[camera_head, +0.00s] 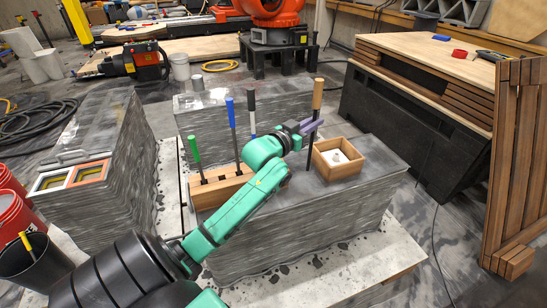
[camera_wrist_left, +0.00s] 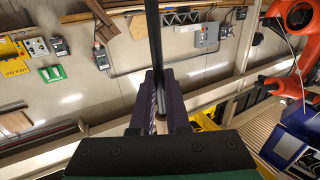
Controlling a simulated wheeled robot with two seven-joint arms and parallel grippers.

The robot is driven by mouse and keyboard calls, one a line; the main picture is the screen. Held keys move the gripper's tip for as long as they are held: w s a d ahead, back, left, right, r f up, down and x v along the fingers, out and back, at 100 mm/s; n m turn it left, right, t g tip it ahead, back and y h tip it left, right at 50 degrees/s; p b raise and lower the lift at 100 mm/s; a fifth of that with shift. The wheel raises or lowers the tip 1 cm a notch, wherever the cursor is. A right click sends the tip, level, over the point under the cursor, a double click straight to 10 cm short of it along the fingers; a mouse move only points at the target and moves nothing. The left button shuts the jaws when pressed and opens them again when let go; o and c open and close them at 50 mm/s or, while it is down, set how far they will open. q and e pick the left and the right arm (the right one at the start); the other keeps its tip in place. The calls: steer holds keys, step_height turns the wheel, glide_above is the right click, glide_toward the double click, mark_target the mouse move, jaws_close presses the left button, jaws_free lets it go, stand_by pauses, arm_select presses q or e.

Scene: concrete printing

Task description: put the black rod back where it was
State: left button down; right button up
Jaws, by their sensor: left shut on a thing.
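My left gripper (camera_head: 314,126), with purple fingers, is shut on a rod (camera_head: 317,96) that has a tan upper part and a black lower shaft. The rod is nearly upright, over the grey layered block, right of the rack. In the left wrist view, the black shaft (camera_wrist_left: 153,45) runs up from between the fingers (camera_wrist_left: 160,100), with a tan part between them. My forearm hides part of the rack. My right gripper is not in view.
A wooden box (camera_head: 322,167) with a white object (camera_head: 338,156) inside stands just right of the rod. The grey layered block (camera_head: 375,190) has bare top around it. Another grey block (camera_head: 200,107) stands behind, and one with framed pieces (camera_head: 100,150) at left.

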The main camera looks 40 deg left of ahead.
arm_select(q)
steer(key=s+a+r+n+y+b, duration=0.2)
steer(key=a+r+n+y+b, duration=0.35)
steer(key=a+r, duration=0.9)
step_height(320, 180, down, 27)
steer(key=m+y, duration=0.1)
steer(key=shift+s+d+f+g+b, duration=0.15)
steer(key=shift+s+g+b, duration=0.05)
steer(key=shift+g+b, duration=0.25)
steer(key=c, duration=0.9)
jaws_free()
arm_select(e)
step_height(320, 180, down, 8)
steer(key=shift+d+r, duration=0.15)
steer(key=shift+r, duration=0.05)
arm_select(q)
steer(key=v, duration=1.2)
steer(key=shift+s, duration=0.1)
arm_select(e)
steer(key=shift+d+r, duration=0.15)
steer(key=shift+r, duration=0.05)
